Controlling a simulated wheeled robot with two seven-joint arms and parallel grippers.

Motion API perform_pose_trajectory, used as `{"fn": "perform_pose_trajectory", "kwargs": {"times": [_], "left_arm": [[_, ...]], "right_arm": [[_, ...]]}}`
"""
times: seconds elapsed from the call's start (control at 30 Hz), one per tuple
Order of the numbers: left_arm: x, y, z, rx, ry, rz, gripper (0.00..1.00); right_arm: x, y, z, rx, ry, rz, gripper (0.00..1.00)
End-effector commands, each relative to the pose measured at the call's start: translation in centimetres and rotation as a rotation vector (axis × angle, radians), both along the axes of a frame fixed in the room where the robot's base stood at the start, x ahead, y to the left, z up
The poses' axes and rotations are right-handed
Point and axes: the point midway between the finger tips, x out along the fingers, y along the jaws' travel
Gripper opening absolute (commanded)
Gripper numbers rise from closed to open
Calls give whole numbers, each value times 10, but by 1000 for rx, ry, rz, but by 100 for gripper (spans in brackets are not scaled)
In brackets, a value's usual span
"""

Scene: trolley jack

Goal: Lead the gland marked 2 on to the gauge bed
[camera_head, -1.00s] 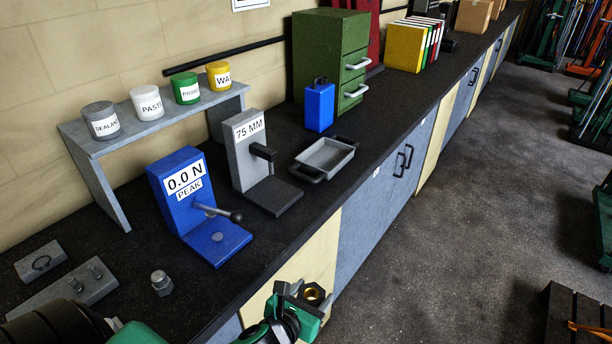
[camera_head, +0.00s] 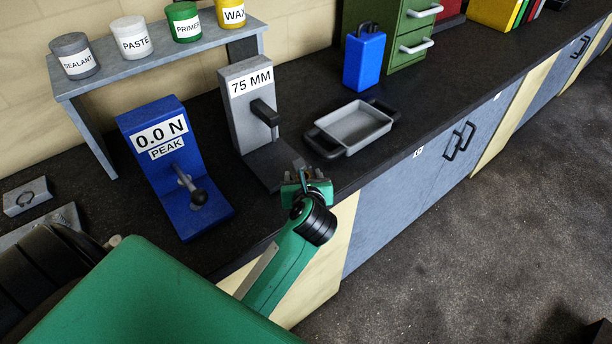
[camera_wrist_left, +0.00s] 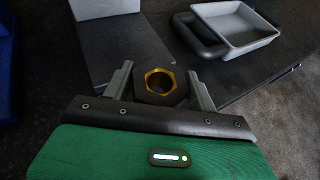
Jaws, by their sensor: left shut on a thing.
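The gland (camera_wrist_left: 160,97) is a dark hex piece with a brass-coloured bore. In the left wrist view it sits between the two fingers of my left gripper (camera_wrist_left: 160,84), which is shut on it. No number shows on it. In the head view my left gripper (camera_head: 307,180) is at the near edge of the bench, by the front end of the gauge bed (camera_head: 264,164), and largely hides the gland. The bed is a flat grey plate below the upright of the 75 MM gauge (camera_head: 238,110). It also shows ahead of the fingers in the wrist view (camera_wrist_left: 120,45). My right gripper is not in view.
A blue force gauge (camera_head: 150,190) reading 0.0 N stands left of the 75 MM gauge. A grey tray (camera_head: 352,127) with dark handles lies to the right, with a blue block-shaped container (camera_head: 363,60) behind. A shelf (camera_head: 165,62) with tubs stands behind the gauges.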

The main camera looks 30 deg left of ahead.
Motion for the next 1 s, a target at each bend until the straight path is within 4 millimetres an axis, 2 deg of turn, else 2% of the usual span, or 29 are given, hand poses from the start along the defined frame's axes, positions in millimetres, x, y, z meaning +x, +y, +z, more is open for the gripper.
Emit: {"fn": "perform_pose_trajectory", "kwargs": {"times": [0.03, 0.17, 0.33, 0.57, 1.0], "left_arm": [[7, 1, -3, -7, -4, 55, 17], [16, 5, -3, -4, -3, 179, 17], [21, 5, -2, 0, -3, 269, 17], [22, 5, -1, 3, -3, 294, 17], [25, 13, -1, 5, -4, 293, 17]], "right_arm": [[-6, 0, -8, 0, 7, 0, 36], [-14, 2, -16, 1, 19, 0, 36], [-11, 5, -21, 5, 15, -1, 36], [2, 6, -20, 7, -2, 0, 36], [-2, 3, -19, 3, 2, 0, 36]]}}
